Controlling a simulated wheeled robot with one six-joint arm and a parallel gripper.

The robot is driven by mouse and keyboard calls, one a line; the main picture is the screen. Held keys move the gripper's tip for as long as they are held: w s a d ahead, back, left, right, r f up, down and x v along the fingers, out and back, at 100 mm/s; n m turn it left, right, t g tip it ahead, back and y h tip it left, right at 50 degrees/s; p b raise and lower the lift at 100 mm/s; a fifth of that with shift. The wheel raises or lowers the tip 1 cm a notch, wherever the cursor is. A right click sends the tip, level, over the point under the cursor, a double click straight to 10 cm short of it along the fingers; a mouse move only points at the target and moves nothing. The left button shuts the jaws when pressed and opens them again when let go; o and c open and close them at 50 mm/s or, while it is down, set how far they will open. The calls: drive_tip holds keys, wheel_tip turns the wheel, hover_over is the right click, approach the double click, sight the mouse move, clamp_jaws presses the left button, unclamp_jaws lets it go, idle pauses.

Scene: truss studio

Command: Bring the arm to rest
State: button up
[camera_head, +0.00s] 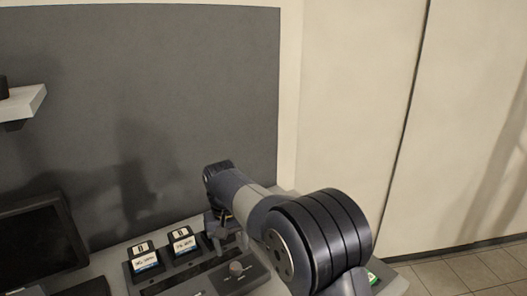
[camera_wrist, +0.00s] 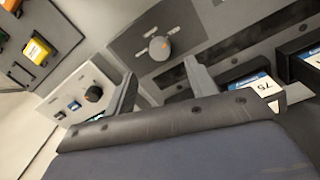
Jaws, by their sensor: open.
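My arm reaches over the desk (camera_head: 118,258) in the head view, bent, with my gripper (camera_head: 222,232) low over the equipment. In the wrist view the two fingers of my gripper (camera_wrist: 163,78) stand apart with nothing between them. I cannot tell whether the fingertips touch the panel.
Two labelled cartridges, left (camera_head: 144,257) and right (camera_head: 182,241), stand in slots left of my gripper. A dark monitor (camera_head: 30,245) is at the left, below a wall shelf (camera_head: 22,103). A knob box (camera_wrist: 88,92) and a yellow block (camera_wrist: 37,50) lie left in the wrist view.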

sight(235, 266)
drive_tip(key=f, duration=0.8)
drive_tip(key=shift+d+p, duration=0.2)
drive_tip(key=shift+p, duration=0.15)
drive_tip(key=shift+r, duration=0.1)
